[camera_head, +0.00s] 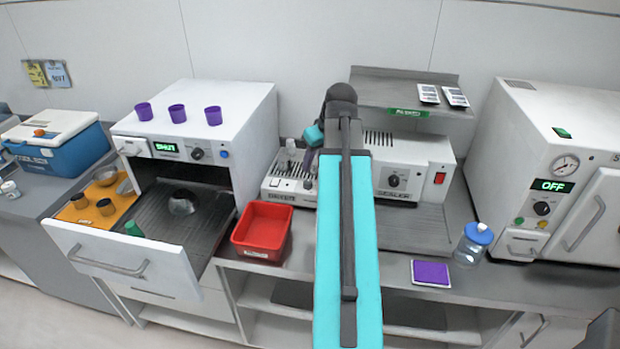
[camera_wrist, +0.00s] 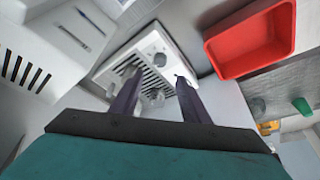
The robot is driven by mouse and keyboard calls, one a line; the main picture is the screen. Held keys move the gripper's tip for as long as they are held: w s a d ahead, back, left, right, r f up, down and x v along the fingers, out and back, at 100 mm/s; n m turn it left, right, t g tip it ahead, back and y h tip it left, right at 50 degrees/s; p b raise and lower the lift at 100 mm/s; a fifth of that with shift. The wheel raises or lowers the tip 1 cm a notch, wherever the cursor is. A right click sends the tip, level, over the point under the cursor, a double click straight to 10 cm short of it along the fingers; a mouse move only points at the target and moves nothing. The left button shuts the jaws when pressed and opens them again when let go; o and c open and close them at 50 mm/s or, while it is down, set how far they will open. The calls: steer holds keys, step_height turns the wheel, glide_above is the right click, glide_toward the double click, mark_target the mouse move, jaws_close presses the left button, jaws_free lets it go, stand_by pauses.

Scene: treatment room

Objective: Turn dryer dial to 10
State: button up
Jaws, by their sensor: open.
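The dryer, as I take it, is the low white unit (camera_head: 283,186) left of my arm in the camera_head view, with clear glassware on top. My arm covers part of it. In the camera_wrist view it is the slotted white box (camera_wrist: 112,72). Its small dark dial (camera_wrist: 158,59) sits on a light panel there, just beyond my fingertips and roughly between them. The dial's number cannot be read. My gripper (camera_wrist: 158,77) is open and empty, with two dark purple fingers apart. No contact with the dial shows.
An open drawer (camera_head: 125,254) juts out at left. A steriliser (camera_head: 555,165) reading OFF and a blue-capped jar (camera_head: 474,243) are at right.

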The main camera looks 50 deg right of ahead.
mark_target(307, 182)
steer(key=shift+p+x, duration=1.35)
steer(key=shift+x, duration=4.1)
steer(key=shift+w, duration=0.15)
steer(key=shift+r, duration=0.1)
steer(key=c, duration=1)
